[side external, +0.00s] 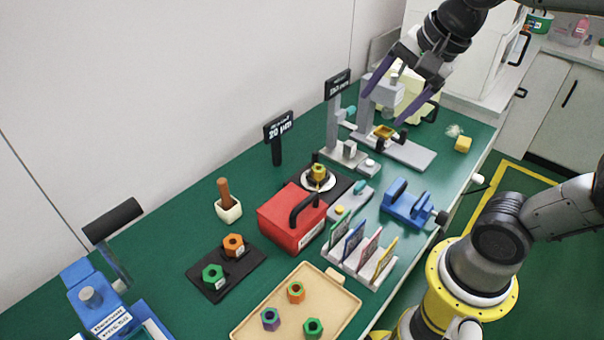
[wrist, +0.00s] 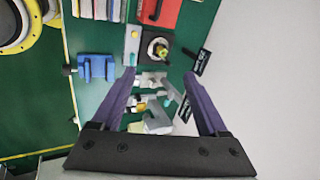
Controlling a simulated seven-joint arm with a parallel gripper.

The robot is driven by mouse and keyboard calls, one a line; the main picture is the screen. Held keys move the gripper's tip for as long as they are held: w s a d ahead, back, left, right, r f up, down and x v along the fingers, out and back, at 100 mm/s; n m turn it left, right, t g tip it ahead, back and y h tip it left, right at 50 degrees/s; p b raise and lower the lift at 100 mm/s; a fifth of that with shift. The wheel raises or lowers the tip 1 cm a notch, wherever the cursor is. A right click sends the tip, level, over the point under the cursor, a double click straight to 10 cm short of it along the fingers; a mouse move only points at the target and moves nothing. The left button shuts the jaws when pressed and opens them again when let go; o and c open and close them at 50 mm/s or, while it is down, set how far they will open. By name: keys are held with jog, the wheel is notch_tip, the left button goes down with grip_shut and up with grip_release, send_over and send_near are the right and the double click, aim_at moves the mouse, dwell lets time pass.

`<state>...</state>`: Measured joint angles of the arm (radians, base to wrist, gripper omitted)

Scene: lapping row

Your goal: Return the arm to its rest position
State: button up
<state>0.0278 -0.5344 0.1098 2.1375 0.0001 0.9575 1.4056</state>
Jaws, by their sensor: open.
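My gripper (side external: 392,98) is open, with two purple fingers spread wide. It is raised above the far part of the green bench (side external: 160,235), over the grey stand machine by the "150 µm" style sign (side external: 338,84). In the wrist view my gripper (wrist: 160,82) points down, and nothing is held between the fingers. Below the fingers I see the grey machine (wrist: 155,115) with some teal and yellow parts. In the side view a small yellow-brown part (side external: 383,132) shows at that machine.
A red box (side external: 290,220) with a black handle stands mid-bench. A blue vise (side external: 407,205) is near the front edge. A tan tray (side external: 265,325) holds hex nuts; a black plate (side external: 205,285) holds two more. A sign "20 µm" (side external: 279,128) stands behind. The wall is at the back.

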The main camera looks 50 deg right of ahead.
jog(key=s+f+n, duration=0.6)
jog(key=s+n, duration=0.2)
jog(key=n, duration=0.8)
jog(key=shift+s+a, duration=0.2)
jog(key=shift+a, duration=0.15)
